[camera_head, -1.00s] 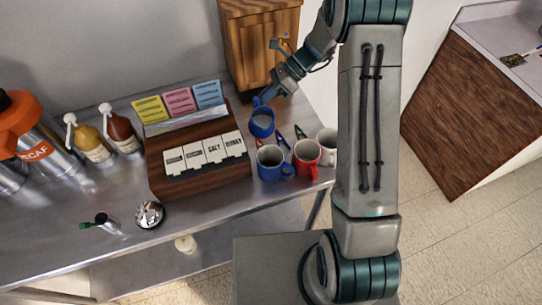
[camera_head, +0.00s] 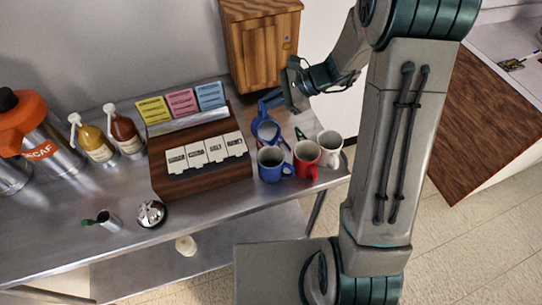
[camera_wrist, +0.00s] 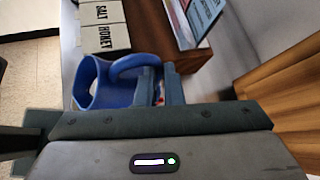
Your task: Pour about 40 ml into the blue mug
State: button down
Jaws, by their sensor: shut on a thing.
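A blue mug (camera_head: 270,168) stands upright near the front right of the steel counter, left of a red mug (camera_head: 306,163). My gripper (camera_head: 272,104) is behind the mugs and shut on the handle of a blue pitcher (camera_head: 266,134). The pitcher is just behind the blue mug; the gap between them is hard to judge. Its mouth shows in the head view, but its contents cannot be made out. In the wrist view the pitcher (camera_wrist: 88,85) has its handle between the jaws (camera_wrist: 160,85). No stream of liquid is visible.
A white mug (camera_head: 329,150) stands right of the red one. A wooden condiment caddy (camera_head: 195,184) is close on the left, with a wooden cabinet (camera_head: 262,45) behind.

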jog(key=shift+s+t, duration=0.2)
jog(key=shift+t, duration=0.1)
jog(key=shift+s+f+n+b, duration=0.15)
jog(key=shift+n+b, duration=0.15)
jog(key=shift+b, duration=0.35)
jog(key=shift+s+d+t+b, duration=0.1)
jog(key=shift+s+t+b, duration=0.25)
jog(key=shift+b, duration=0.6)
jog(key=shift+w+n+y, duration=0.15)
jog(key=shift+n+y, duration=0.15)
jog(key=shift+w+a+r+t+b, duration=0.1)
jog(key=shift+w+t+b, duration=0.15)
jog(key=shift+w, duration=0.25)
jog(key=shift+w+a+r+t+b, duration=0.1)
jog(key=shift+w+b, duration=0.15)
jog(key=shift+w, duration=0.2)
jog(key=shift+s+r+n+b, duration=0.1)
jog(key=shift+r+n+b, duration=0.2)
jog(key=shift+b, duration=0.25)
jog(key=shift+y, duration=0.3)
